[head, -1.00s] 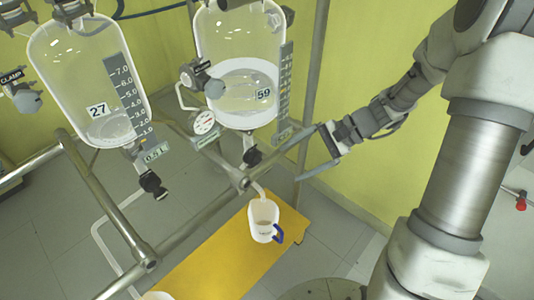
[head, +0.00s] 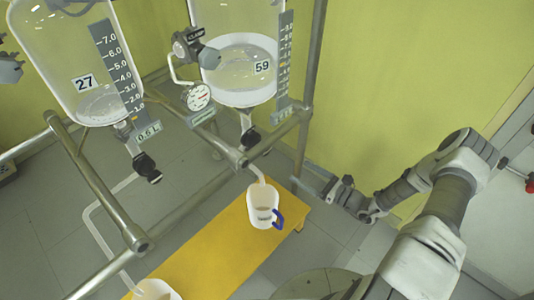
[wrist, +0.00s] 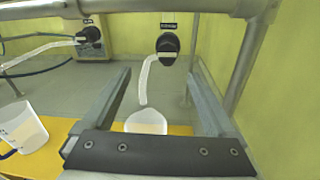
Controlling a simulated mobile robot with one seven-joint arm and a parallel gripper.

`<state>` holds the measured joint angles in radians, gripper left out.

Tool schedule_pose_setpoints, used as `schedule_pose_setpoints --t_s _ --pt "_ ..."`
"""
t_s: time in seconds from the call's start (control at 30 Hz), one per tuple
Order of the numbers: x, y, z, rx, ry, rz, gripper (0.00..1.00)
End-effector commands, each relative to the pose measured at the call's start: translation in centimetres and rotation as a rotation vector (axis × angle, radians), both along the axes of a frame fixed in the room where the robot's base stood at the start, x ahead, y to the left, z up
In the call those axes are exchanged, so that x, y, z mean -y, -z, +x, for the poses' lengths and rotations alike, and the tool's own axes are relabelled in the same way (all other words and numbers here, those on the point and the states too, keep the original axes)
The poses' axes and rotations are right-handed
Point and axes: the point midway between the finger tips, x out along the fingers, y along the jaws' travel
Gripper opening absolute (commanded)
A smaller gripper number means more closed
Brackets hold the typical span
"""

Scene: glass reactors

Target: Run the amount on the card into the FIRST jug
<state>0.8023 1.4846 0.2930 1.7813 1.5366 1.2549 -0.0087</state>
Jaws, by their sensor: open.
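Glass reactor 59 (head: 237,85) holds clear liquid, with a black valve knob (head: 250,140) below it. A spout leads from there to a white jug (head: 264,206) with a blue handle, on the yellow bench. Reactor 27 (head: 75,60) hangs at left with a little liquid and its own black valve knob (head: 147,167). A grey card (head: 148,132) beside it reads about 0.5 or 0.6 L. A second jug (head: 155,291) is cut off below. My gripper (head: 308,185) is open and empty, right of the bench. In the wrist view a valve knob (wrist: 167,43) and hose show between the fingers, apart from them.
A round gauge (head: 198,97) and a clamp sit beside reactor 59.

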Motion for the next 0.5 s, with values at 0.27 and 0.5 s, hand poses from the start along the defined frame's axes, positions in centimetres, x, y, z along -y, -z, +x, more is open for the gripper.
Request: schedule_pose_setpoints --t_s 0.27,0.5 --pt "0.1 2.3 0.4 -0.031 0.078 0.056 0.92" --pt "-2.7 2.4 3.2 -0.03 0.074 0.054 0.92"
